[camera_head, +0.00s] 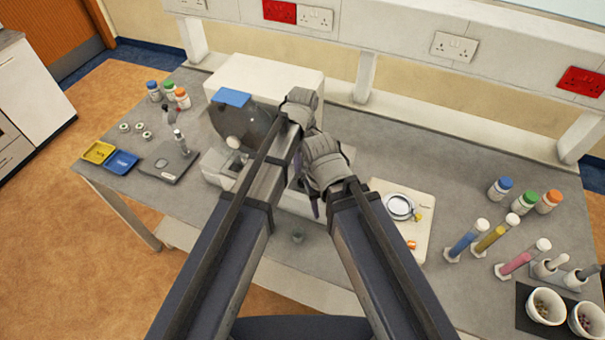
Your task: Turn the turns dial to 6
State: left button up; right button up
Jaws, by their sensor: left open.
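A white bench machine (265,75) with a dark round drum (242,125) and a blue top piece (231,97) stands at the back of the bench. I cannot make out a turns dial or its number; my arms cover much of the machine's front. My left gripper (297,163) is over the machine's front right part, open, its fingers mostly hidden behind my arms. I cannot tell whether it touches anything. My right gripper (315,207) is beside it on the right, with a purplish finger pointing down; its opening is not clear.
Left are capped bottles (169,92), a grey balance-like device (169,161) and yellow (99,152) and blue (121,162) trays. Right are a white plate with a round dish (399,207), tubes (490,236), more bottles (526,203) and bowls (545,307). Bare bench lies between plate and tubes.

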aim_at(302, 179)
pick_arm(q)
jog(key=shift+w+f+b, duration=0.1)
jog(key=shift+f+b, duration=3.6)
jog(key=shift+f, duration=0.2)
grip_shut()
